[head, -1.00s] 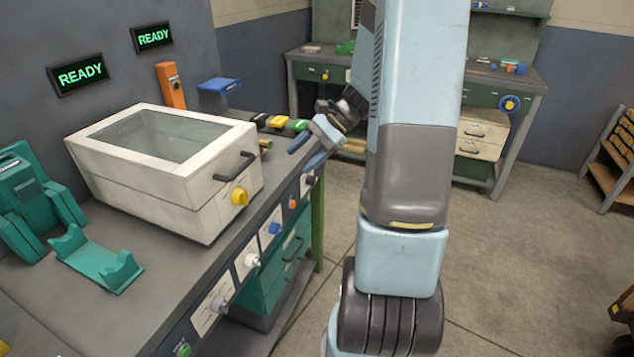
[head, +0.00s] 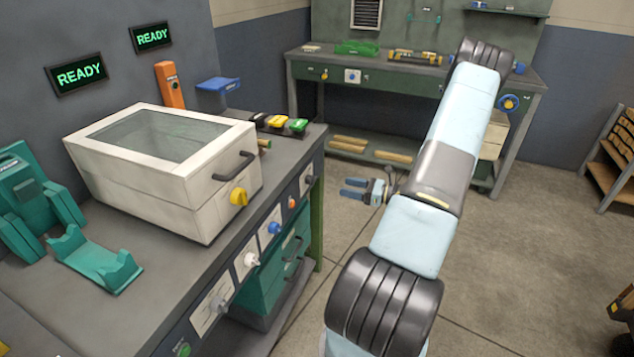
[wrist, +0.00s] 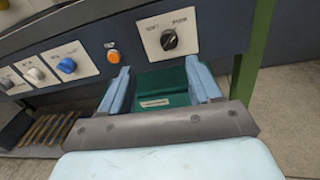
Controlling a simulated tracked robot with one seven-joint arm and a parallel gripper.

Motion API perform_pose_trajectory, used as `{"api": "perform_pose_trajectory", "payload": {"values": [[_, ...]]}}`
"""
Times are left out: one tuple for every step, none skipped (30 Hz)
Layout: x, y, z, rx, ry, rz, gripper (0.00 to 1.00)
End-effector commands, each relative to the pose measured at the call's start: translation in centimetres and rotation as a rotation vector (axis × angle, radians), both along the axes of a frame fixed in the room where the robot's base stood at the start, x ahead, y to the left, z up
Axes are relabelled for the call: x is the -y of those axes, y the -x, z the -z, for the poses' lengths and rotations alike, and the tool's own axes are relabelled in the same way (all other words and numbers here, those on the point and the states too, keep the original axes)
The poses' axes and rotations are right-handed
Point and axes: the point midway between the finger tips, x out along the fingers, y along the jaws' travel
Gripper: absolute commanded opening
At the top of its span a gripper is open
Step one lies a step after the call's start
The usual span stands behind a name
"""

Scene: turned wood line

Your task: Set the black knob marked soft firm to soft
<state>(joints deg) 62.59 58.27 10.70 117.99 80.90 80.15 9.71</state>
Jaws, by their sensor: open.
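The black knob (wrist: 169,40) sits on a white plate at the right end of the bench front in the wrist view, with small print to its upper left and upper right. The print is too small to read surely, and its pointer direction is not clear. The knob also shows edge-on in the head view (head: 309,179). My gripper (head: 343,188) is open and empty, out in front of the bench, to the right of the knob. In the wrist view its two blue fingers (wrist: 158,69) point toward the panel, below the knob and apart from it.
An orange button (wrist: 113,57), a blue knob (wrist: 67,65) and a white knob (wrist: 35,75) sit left of the black knob. A green drawer unit (head: 283,263) is under the bench. A box with a glass lid (head: 205,190) stands on top.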

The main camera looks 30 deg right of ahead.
Motion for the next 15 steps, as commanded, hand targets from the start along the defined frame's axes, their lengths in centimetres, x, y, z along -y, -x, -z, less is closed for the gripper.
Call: {"api": "perform_pose_trajectory", "payload": {"values": [[0.5,0.2,0.6,-0.002,-0.018,0.022,0.63],[0.7,0.2,0.9,-0.003,-0.027,0.034,0.63],[0.9,0.3,1.2,-0.004,-0.035,0.044,0.63],[1.0,0.3,1.3,-0.003,-0.039,0.050,0.63],[1.1,0.2,1.4,-0.004,-0.043,0.054,0.63],[1.1,0.1,1.5,-0.005,-0.046,0.057,0.63],[1.0,0.0,1.6,-0.005,-0.047,0.059,0.63],[0.9,-0.1,1.6,-0.004,-0.048,0.060,0.63],[0.7,-0.4,1.6,-0.004,-0.048,0.060,0.63],[0.5,-0.7,1.5,-0.004,-0.048,0.059,0.63],[0.2,-1.0,1.5,-0.004,-0.048,0.058,0.63],[-0.2,-1.4,1.5,-0.004,-0.048,0.057,0.63],[-0.5,-1.8,1.5,-0.003,-0.049,0.057,0.63],[-0.8,-2.2,1.5,-0.004,-0.048,0.057,0.63],[-1.2,-2.8,1.5,-0.004,-0.047,0.057,0.63]]}}
